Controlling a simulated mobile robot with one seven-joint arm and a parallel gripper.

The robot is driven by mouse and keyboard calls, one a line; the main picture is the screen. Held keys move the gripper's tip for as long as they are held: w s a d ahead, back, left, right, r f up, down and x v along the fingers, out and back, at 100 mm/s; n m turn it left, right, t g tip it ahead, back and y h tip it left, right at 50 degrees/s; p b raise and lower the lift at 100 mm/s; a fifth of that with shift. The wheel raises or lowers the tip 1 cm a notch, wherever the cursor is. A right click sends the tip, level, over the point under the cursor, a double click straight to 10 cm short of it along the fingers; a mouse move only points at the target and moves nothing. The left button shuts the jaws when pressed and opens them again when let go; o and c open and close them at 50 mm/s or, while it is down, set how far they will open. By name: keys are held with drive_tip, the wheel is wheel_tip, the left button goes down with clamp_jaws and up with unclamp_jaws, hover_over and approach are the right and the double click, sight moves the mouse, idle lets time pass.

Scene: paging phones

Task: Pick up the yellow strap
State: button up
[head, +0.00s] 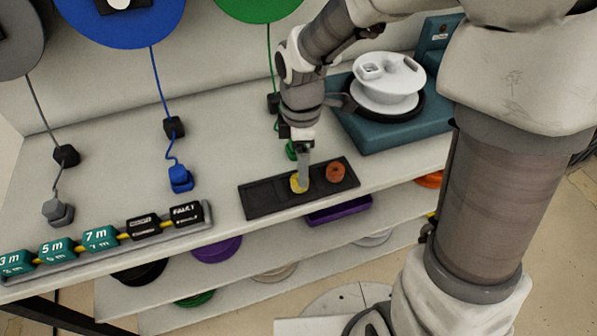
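The yellow strap (296,187) is a small rolled piece in the black tray (262,207) near the front edge of the bench. An orange-brown roll (336,172) sits to its right in the same tray. My gripper (303,183) points down at the yellow strap, and its fingers cover part of it. The fingers overlap the strap in the picture; I cannot tell whether they touch it or are closed on it. The strap appears to sit in the tray.
A teal machine with a white reel (387,82) stands right of my arm. A green connector (291,150) hangs behind my gripper, a blue one (180,178) to the left. Labelled blocks (100,239) line the front left. Shelves with coloured rolls lie below.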

drive_tip(key=f, duration=0.2)
drive_tip(key=f+b, duration=0.1)
drive_tip(key=f, duration=0.1)
drive_tip(key=shift+a+f+b, duration=0.2)
drive_tip(key=shift+f+b, duration=0.1)
drive_tip(key=shift+f, duration=0.1)
clamp_jaws()
drive_tip(key=shift+r, duration=0.2)
